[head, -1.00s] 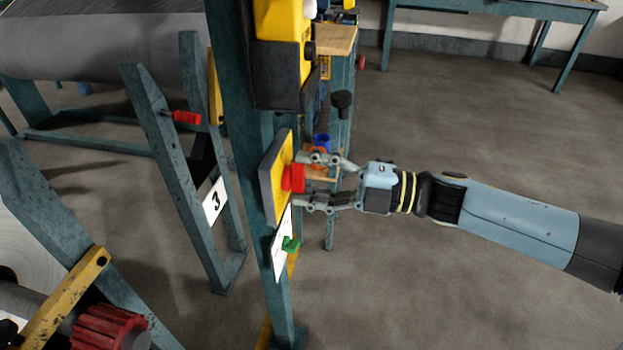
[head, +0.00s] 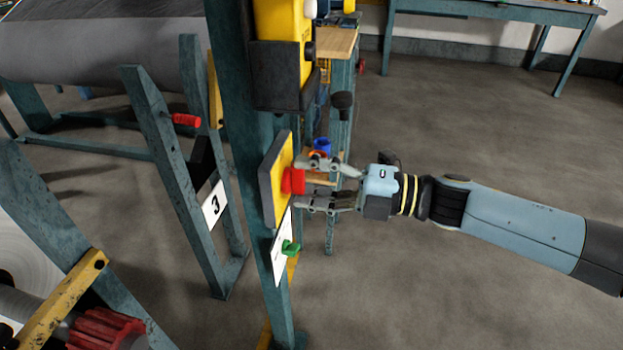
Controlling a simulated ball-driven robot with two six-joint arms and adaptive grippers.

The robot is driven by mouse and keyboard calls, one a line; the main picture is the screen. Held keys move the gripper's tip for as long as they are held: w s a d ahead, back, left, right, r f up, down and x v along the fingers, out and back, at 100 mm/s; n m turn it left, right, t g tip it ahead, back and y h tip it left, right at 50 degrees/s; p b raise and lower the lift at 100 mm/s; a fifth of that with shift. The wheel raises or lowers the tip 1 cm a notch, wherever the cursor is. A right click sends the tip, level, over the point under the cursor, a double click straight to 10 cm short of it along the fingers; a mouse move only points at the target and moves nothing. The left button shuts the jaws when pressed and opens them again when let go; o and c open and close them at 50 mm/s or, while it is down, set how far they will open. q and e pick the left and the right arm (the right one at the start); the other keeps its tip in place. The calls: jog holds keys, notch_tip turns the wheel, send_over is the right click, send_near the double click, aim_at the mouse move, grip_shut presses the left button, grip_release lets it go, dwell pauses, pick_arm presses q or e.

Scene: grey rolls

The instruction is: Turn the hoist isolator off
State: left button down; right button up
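The hoist isolator is a yellow-faced box (head: 280,197) with a dark side, fixed to a teal post in the middle of the head view. A red knob (head: 291,181) sticks out of its face to the right. My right gripper (head: 300,184) reaches in from the right with its two fingers apart, one above and one below the knob. The fingertips are at the knob; whether they touch it is unclear. My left gripper is out of view.
A white plate with a green piece (head: 290,248) hangs below the isolator. A yellow and dark unit (head: 283,60) sits above it on the post (head: 240,90). A frame marked 3 (head: 213,204) and a large grey roll (head: 110,45) stand left. The floor at right is clear.

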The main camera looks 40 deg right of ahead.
jog(key=o, duration=0.5)
jog(key=shift+c, duration=0.2)
jog(key=v, duration=1.2)
